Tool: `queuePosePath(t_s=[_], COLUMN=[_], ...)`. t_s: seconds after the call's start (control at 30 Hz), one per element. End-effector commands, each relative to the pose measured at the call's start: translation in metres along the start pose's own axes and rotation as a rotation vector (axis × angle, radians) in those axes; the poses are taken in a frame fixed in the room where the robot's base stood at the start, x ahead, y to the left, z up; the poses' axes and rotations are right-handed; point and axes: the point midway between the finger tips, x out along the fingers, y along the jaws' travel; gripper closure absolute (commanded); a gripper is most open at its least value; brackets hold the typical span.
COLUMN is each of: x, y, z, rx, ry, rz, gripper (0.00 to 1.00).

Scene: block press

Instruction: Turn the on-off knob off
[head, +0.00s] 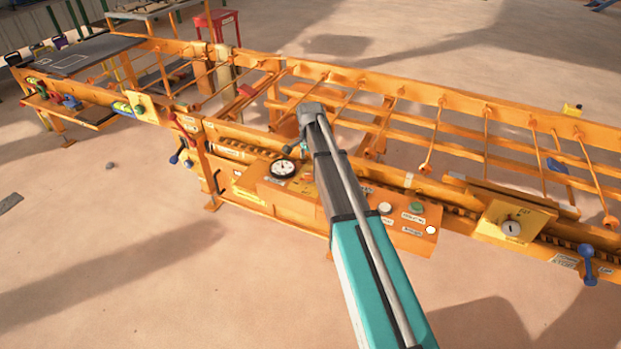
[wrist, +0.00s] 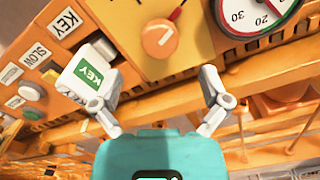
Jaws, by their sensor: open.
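An orange round knob (wrist: 159,40) with a pale pointer line shows in the wrist view on a yellow panel face, beyond and between my fingers. My gripper (wrist: 152,88) is open, its two grey fingers spread, with nothing seen between the tips. It is apart from the knob. A white block with a green KEY face (wrist: 88,72) shows by the left finger; I cannot tell whether they touch. No on-off label is readable. In the head view my arm hides the gripper and this knob. A silver knob (head: 511,228) sits on a yellow plate at the right.
A round dial (head: 283,169) is left of my arm and also shows at the wrist view's upper right (wrist: 254,14). A white button (head: 385,208) and a green button (head: 416,208) sit right of my arm. Orange rails (head: 440,98) run behind. The foreground floor is open.

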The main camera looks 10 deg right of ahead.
Motion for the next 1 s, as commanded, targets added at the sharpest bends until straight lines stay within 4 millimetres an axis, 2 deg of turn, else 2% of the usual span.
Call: queuePosePath(t_s=[0.03,0.6,1.0], x=[0.008,0.048,0.056], y=[0.000,0.001,0.001], z=[0.000,-0.001,-0.002], rx=[0.000,0.001,0.003], ry=[0.000,0.000,0.000], rz=[0.000,0.000,0.000], gripper=[0.04,0.04,0.04])
